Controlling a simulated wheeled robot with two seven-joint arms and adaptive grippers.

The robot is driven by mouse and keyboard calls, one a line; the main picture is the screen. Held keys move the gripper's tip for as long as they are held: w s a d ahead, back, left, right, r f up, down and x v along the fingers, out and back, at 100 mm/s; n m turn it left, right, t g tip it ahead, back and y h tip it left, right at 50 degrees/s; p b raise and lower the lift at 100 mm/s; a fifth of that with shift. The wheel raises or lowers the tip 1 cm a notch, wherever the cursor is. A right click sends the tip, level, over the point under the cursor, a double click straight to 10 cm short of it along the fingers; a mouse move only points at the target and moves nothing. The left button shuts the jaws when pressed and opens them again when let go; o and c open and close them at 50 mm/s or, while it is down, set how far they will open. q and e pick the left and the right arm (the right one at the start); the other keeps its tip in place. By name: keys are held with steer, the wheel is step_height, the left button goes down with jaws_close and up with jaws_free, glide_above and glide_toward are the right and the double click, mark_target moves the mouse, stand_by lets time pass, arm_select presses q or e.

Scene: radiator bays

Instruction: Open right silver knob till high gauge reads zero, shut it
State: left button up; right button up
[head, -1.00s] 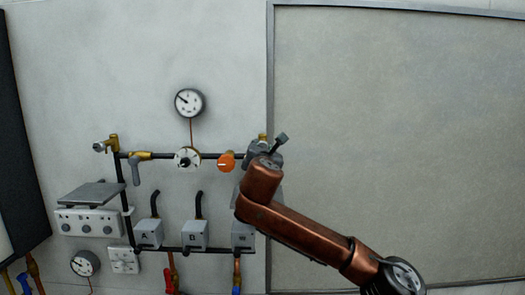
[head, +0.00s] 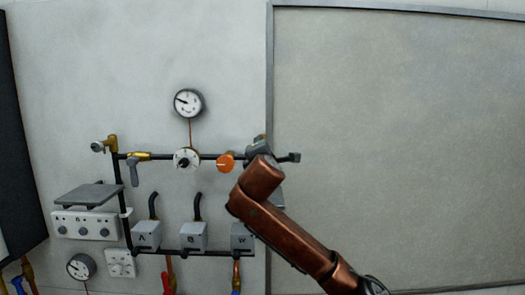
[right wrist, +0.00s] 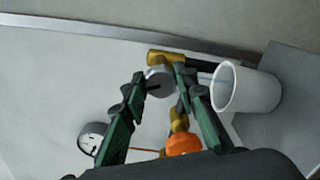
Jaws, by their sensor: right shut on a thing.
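The right silver knob (right wrist: 160,80) sits on a brass fitting (right wrist: 180,59) at the right end of the pipe. My right gripper (right wrist: 163,82) is shut on it. In the head view my right arm and gripper (head: 262,150) hide most of this knob. The high gauge (head: 188,103) is a round white dial above the pipe; its needle points left and slightly up, and its figures are too small to read. The gauge also shows in the right wrist view (right wrist: 92,138). My left gripper is not in view.
A low gauge (head: 81,267) is lower left. A large panel (head: 400,130) fills the right.

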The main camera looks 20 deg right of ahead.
steer(key=shift+d+m, duration=0.1)
steer(key=shift+m, duration=0.3)
steer(key=o, duration=1.1)
steer(key=shift+s, duration=0.1)
steer(key=shift+o, duration=0.2)
steer(key=v, duration=1.2)
